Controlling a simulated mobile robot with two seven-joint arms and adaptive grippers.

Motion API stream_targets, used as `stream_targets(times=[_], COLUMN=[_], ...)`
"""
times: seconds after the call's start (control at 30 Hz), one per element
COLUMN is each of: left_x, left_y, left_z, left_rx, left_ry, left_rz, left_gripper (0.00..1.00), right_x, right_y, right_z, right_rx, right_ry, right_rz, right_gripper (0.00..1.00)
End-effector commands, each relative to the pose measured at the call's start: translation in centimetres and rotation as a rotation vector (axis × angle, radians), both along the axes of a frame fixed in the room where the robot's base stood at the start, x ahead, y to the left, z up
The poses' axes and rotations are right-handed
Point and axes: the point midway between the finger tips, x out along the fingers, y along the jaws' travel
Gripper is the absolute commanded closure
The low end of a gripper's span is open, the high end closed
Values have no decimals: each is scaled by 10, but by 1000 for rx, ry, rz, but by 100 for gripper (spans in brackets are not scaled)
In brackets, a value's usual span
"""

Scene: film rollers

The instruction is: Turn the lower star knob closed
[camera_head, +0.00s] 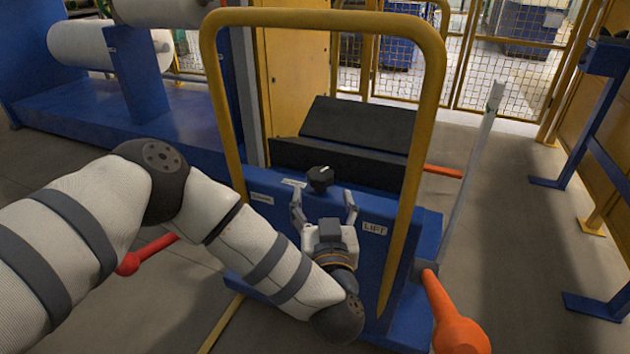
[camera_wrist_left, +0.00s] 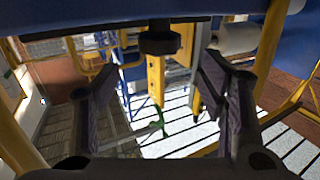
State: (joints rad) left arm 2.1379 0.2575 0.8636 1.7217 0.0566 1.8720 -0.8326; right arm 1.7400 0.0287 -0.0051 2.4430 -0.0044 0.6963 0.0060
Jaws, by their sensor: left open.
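A black star knob (camera_head: 320,178) with a small pale mark on top sits at the upper edge of the blue panel (camera_head: 285,215). No other star knob is clear in view. My left gripper (camera_head: 323,198) is open just in front of the knob, with one finger towards each side of it. In the left wrist view the dark knob (camera_wrist_left: 160,42) shows between the two spread fingers of my left gripper (camera_wrist_left: 160,75), high in the picture. Whether either finger touches it I cannot tell. My right gripper is not in view.
A "LIFT" label (camera_head: 375,228) is right of the gripper. An orange-ended lever (camera_head: 455,320) stands at lower right, a red-ended one (camera_head: 130,262) at left.

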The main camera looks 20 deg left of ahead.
Motion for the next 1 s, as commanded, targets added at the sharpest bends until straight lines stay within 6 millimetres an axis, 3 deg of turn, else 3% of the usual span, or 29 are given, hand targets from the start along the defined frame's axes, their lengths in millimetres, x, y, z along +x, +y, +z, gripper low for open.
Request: stream_targets(times=[0.1, 0.3, 0.5, 0.7, 0.77, 0.93, 1.0], left_x=[29, 69, 84, 84, 84, 84, 84], left_y=[14, 30, 36, 36, 36, 35, 35], left_z=[-4, -4, -2, -1, -1, -1, -1], left_rx=[-1, -1, -1, -1, -1, -2, -2], left_ry=[1, 3, 3, 3, 3, 4, 4], left_rz=[4, 0, -4, -4, -4, -5, -5], left_gripper=[35, 35, 35, 35, 44, 83, 84], right_x=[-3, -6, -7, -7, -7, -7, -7], right_y=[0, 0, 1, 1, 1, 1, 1], right_z=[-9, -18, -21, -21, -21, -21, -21], right_rx=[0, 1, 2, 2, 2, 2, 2], right_ry=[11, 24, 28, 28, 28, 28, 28], right_rz=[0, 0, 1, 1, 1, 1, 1], right_gripper=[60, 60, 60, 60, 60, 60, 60])
